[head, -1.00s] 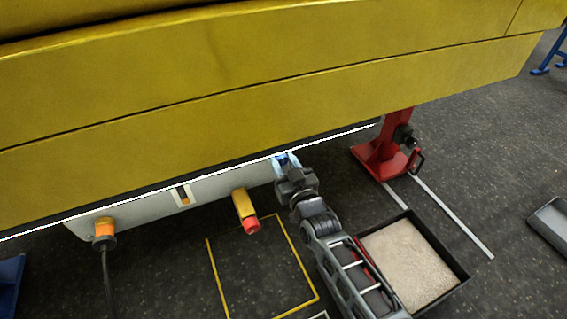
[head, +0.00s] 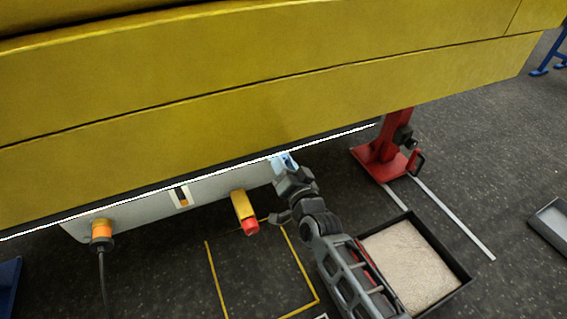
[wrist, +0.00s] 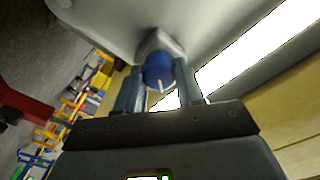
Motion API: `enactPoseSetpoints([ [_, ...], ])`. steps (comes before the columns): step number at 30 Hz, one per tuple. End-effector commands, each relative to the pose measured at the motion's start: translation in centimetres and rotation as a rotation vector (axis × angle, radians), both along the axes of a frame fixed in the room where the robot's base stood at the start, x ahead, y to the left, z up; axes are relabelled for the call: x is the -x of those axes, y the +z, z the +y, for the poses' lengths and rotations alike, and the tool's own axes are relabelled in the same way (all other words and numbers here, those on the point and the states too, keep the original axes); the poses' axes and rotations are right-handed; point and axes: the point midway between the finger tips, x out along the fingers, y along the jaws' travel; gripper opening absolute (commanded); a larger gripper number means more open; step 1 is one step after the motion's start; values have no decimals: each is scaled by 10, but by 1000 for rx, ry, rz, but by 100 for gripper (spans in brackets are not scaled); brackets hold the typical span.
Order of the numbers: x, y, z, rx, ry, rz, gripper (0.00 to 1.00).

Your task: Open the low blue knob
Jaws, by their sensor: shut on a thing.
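The low blue knob (wrist: 159,71) sits on a light grey housing in the wrist view, with a white line on its face. My gripper (wrist: 160,88) has one finger on each side of the knob and is shut on it. In the head view my gripper (head: 284,163) is at the right end of the grey panel (head: 145,197), under the yellow boom (head: 260,110). The knob is hidden there behind the gripper and wrist.
A yellow part with a red end (head: 244,212) sticks out left of my arm. An orange connector (head: 102,231) with a black cable is further left. A red stand (head: 385,160) and a gravel-filled tray (head: 462,281) are on the right.

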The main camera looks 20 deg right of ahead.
Motion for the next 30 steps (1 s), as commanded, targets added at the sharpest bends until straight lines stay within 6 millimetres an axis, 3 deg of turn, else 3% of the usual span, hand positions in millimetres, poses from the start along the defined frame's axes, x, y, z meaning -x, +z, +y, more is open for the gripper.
enactPoseSetpoints([
  [17,0,-2,0,-31,1,5,7],
  [18,0,-2,0,-31,0,4,40],
  [25,0,-1,0,-31,0,2,62],
  [30,0,-1,0,-30,1,1,63],
])
